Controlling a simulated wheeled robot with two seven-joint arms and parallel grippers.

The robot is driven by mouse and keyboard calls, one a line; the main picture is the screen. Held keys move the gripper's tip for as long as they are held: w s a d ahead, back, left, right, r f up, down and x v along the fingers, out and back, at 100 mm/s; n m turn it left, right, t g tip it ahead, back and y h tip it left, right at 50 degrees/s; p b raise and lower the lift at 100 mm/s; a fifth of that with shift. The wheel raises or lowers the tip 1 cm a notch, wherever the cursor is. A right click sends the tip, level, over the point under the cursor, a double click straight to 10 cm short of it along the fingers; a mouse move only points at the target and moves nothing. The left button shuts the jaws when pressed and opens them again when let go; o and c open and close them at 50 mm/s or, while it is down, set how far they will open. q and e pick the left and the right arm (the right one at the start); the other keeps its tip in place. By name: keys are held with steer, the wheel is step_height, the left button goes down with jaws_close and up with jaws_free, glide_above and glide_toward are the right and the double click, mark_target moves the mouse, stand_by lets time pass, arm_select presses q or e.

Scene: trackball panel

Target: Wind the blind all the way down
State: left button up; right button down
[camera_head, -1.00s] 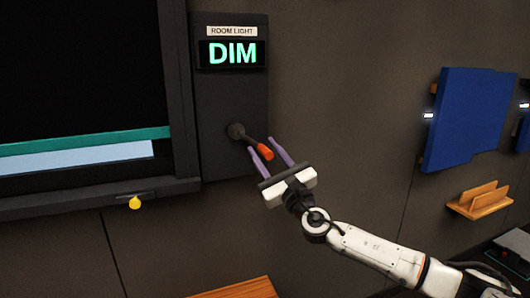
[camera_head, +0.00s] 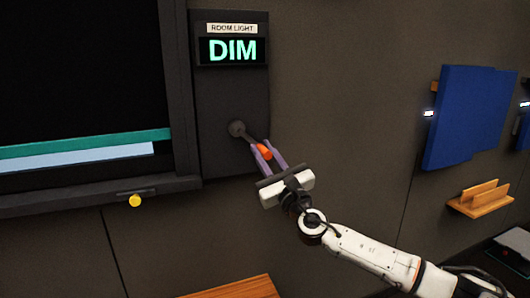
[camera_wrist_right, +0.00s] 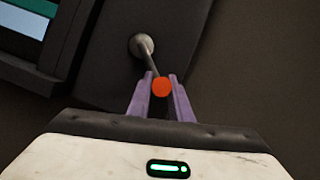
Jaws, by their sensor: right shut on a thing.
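The crank (camera_head: 237,129) is a grey hub with a thin arm and an orange knob (camera_head: 263,151), set on a dark panel under a display. My right gripper (camera_head: 264,149) has its purple fingers on both sides of the orange knob and is shut on it. In the right wrist view the orange knob (camera_wrist_right: 161,87) sits between the fingertips, with the crank arm running up to the hub (camera_wrist_right: 142,45). The blind (camera_head: 80,143) shows at the left as a teal band above a pale blue band in a dark window frame. My left gripper is not in view.
The display (camera_head: 232,50) reads DIM under a ROOM LIGHT label. A yellow knob (camera_head: 135,201) hangs below the window frame. A blue board (camera_head: 465,117) and a wooden holder (camera_head: 480,198) are on the wall at right. A wooden surface (camera_head: 235,288) shows at the bottom.

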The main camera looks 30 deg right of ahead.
steer(key=shift+w+a+f+m+h+b, duration=0.1)
steer(key=shift+m+h+b, duration=0.15)
steer(key=shift+m, duration=0.35)
steer(key=shift+a+m+h+b, duration=0.1)
steer(key=shift+m+h, duration=0.25)
steer(key=shift+m, duration=0.25)
steer(key=shift+w+a+f+m+g+h+b, duration=0.35)
steer(key=shift+a+m+h, duration=0.5)
steer(key=shift+m, duration=1.15)
steer(key=shift+a+f+m+g+h+b, duration=0.15)
steer(key=shift+a+m+g+h, duration=0.65)
steer(key=shift+m, duration=1.2)
steer(key=shift+w+a+f+m+g+h+b, duration=0.3)
steer(key=shift+a+m+h, duration=0.55)
steer(key=shift+m, duration=1.15)
steer(key=shift+s+d+r, duration=0.1)
steer(key=shift+d, duration=0.1)
